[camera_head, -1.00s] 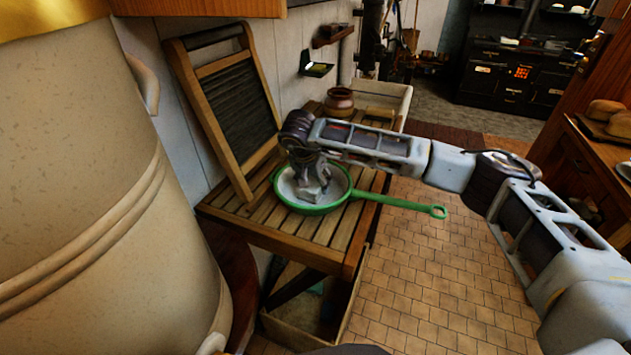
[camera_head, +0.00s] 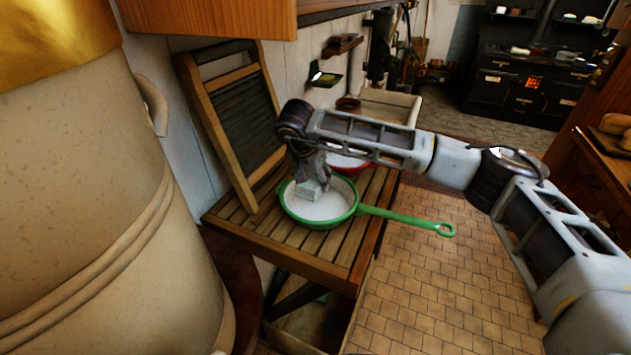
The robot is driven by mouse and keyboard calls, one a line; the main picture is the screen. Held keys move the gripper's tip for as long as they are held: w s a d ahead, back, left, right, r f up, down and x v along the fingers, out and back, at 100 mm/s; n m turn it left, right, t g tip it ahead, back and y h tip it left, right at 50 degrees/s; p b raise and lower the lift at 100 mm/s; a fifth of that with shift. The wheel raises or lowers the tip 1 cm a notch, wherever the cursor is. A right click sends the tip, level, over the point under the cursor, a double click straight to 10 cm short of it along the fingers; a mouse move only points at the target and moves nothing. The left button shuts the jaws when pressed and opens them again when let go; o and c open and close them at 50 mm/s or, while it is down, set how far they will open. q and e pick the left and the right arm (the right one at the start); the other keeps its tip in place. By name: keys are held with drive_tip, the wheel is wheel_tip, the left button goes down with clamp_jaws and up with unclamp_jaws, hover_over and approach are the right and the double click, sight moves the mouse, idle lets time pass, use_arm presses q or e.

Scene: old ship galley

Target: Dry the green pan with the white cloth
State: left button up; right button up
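The green pan (camera_head: 354,211) lies on the slatted wooden rack, with its white inside facing up and its handle pointing right past the rack's edge. My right arm comes in from the right, and its gripper (camera_head: 314,189) points down into the back part of the pan. A small pale grey-white shape is at the fingertips. I cannot tell whether it is the white cloth or only the fingers, nor whether they touch the pan. No other white cloth is clearly visible. My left gripper is out of view.
A washboard (camera_head: 245,120) leans on the wall behind the rack (camera_head: 270,237). A red-rimmed dish (camera_head: 352,160) sits behind the pan, partly hidden by my arm. A large beige vessel (camera_head: 100,200) fills the left. Tiled floor (camera_head: 440,290) lies open at right.

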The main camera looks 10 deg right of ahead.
drive_tip(key=shift+d+r+p, duration=0.1)
drive_tip(key=shift+r+p, duration=0.25)
drive_tip(key=shift+r, duration=0.95)
drive_tip(key=shift+s, duration=0.2)
